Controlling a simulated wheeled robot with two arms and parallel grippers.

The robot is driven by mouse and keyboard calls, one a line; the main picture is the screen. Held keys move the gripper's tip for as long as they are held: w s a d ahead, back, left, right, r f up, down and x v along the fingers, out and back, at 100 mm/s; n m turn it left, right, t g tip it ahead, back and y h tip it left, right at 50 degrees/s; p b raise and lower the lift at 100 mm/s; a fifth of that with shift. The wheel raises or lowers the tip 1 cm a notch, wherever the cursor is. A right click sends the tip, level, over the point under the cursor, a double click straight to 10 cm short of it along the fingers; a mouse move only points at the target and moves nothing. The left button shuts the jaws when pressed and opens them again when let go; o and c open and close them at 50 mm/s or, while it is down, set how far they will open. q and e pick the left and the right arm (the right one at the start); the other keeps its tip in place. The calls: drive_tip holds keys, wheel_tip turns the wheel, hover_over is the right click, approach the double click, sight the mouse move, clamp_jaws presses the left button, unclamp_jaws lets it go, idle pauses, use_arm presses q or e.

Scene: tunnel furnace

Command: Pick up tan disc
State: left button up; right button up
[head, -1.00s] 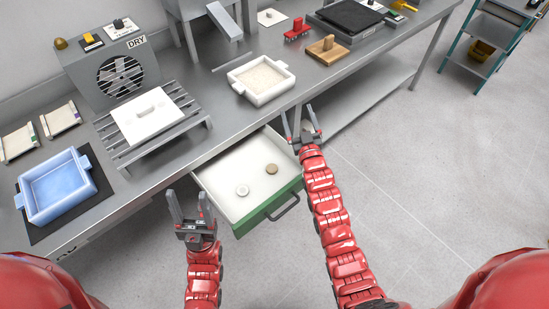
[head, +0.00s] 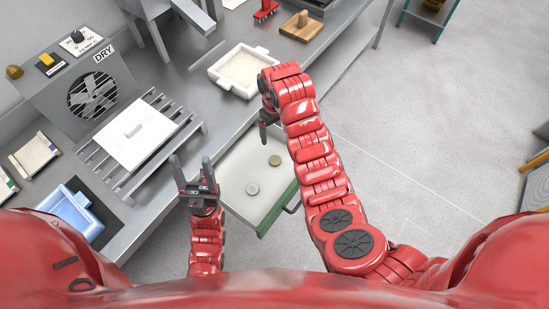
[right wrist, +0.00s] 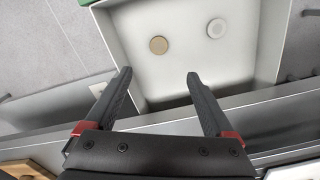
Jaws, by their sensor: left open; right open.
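The tan disc (head: 275,160) lies flat on the white floor of the open drawer (head: 240,205). A white disc (head: 252,189) lies beside it, apart. The right wrist view shows the tan disc (right wrist: 158,45) and the white disc (right wrist: 216,28) in the drawer. My right gripper (right wrist: 160,75) is open and empty, with the tan disc ahead of its fingertips and between their lines. In the head view my right gripper (head: 263,133) is above the drawer's back part, partly hidden by my wrist. My left gripper (head: 192,160) is open and empty, left of the drawer.
The drawer has a green front and a handle. The steel bench edge runs beside the drawer's back. On the bench stand a white tray of powder (head: 237,75), a rack with a white slab (head: 133,132), a DRY fan unit (head: 92,95) and a blue tray (head: 72,213).

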drive_tip(key=b, duration=0.8)
hover_over(275, 160)
wheel_tip(275, 160, down, 10)
drive_tip(key=shift+s+r, duration=0.1)
drive_tip(key=shift+r, duration=0.15)
wheel_tip(275, 160, down, 2)
drive_tip(key=shift+d, duration=0.1)
drive_tip(key=shift+f+p, duration=0.3)
drive_tip(key=shift+p, duration=0.3)
wheel_tip(275, 160, down, 3)
drive_tip(key=shift+r+p, duration=0.1)
drive_tip(key=shift+p, duration=0.55)
drive_tip(key=shift+f, duration=0.95)
clamp_jaws()
